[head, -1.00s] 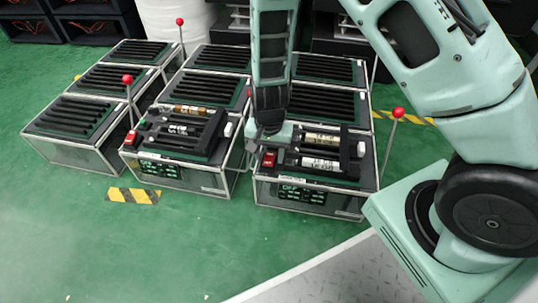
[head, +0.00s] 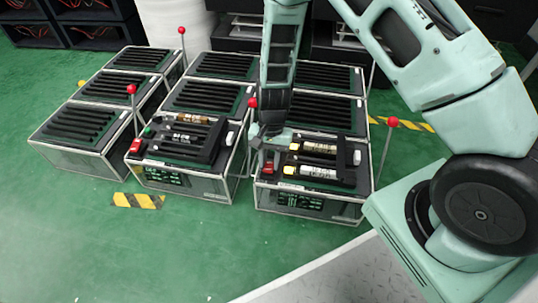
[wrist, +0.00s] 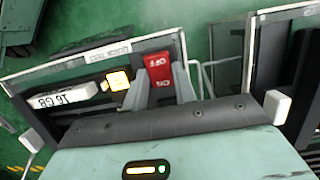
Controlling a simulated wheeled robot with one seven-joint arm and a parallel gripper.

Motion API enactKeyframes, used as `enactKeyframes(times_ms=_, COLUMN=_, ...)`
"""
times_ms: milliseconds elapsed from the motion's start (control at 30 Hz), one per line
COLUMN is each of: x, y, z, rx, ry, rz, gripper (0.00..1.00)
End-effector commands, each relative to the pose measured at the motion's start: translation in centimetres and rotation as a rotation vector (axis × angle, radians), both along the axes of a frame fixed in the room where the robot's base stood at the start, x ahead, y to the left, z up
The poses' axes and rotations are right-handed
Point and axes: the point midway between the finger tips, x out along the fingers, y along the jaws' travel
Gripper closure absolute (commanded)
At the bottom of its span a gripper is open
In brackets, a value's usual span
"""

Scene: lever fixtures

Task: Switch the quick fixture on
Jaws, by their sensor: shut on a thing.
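The quick fixture (head: 310,208) is the dark-topped box at the front right in the head view. Its label, partly legible as "QUICK", shows in the wrist view (wrist: 118,50). Its red rocker switch (wrist: 158,72), marked OFF and ON, sits between my gripper's (wrist: 160,88) two grey fingers, which are closed about it. In the head view my gripper (head: 265,145) reaches down to the fixture's left corner, at the red switch (head: 268,168). Yellow light glows at the ends of the two sticks in the fixture. The front display (head: 298,202) shows lit marks.
A similar fixture (head: 182,180) with a red switch and sticks stands to the left. Several slotted boxes stand behind and left. Red-balled lever rods rise beside the boxes, one (head: 252,103) close left of my gripper. Green floor is free in front.

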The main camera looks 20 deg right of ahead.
Motion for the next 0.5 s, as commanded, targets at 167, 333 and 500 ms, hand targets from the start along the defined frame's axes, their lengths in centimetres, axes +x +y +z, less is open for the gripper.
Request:
enactKeyframes(times_ms=167, x=-0.03, y=0.06, z=-0.05, rx=0.005, ry=0.007, rz=0.001, gripper=0.95)
enactKeyframes(times_ms=333, x=-0.04, y=0.05, z=-0.05, rx=0.005, ry=0.007, rz=0.001, gripper=0.64)
enactKeyframes(times_ms=500, x=-0.02, y=0.04, z=-0.03, rx=0.005, ry=0.006, rz=0.000, gripper=0.51)
